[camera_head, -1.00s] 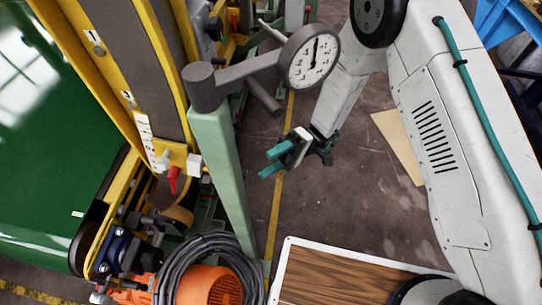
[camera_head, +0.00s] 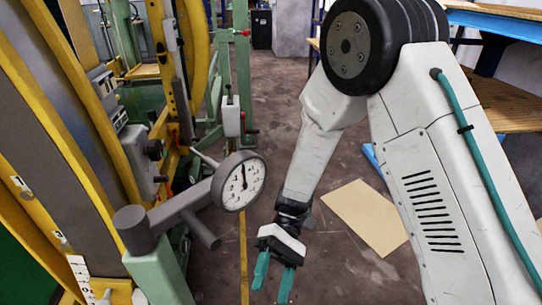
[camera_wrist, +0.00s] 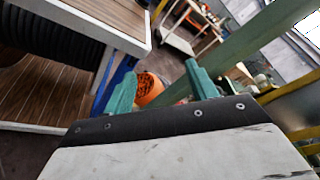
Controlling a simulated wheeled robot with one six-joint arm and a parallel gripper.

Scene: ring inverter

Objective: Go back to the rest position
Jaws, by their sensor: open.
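My gripper (camera_head: 273,278) hangs from my white arm in the lower middle of the head view, with its two teal fingers apart and nothing between them. It is over the floor, to the right of and below the round dial gauge (camera_head: 239,181), and apart from it. In the wrist view my gripper (camera_wrist: 158,84) also shows open and empty, with its teal fingertips pointing away from the camera. An orange machine part (camera_wrist: 150,89) is visible beyond the fingers.
The gauge sits on a grey bracket on a green post (camera_head: 158,270). Yellow machine frames (camera_head: 75,120) stand at the left. A tan sheet (camera_head: 366,217) lies on the floor. A blue-edged workbench (camera_head: 497,25) is at the upper right. Open floor lies in the middle.

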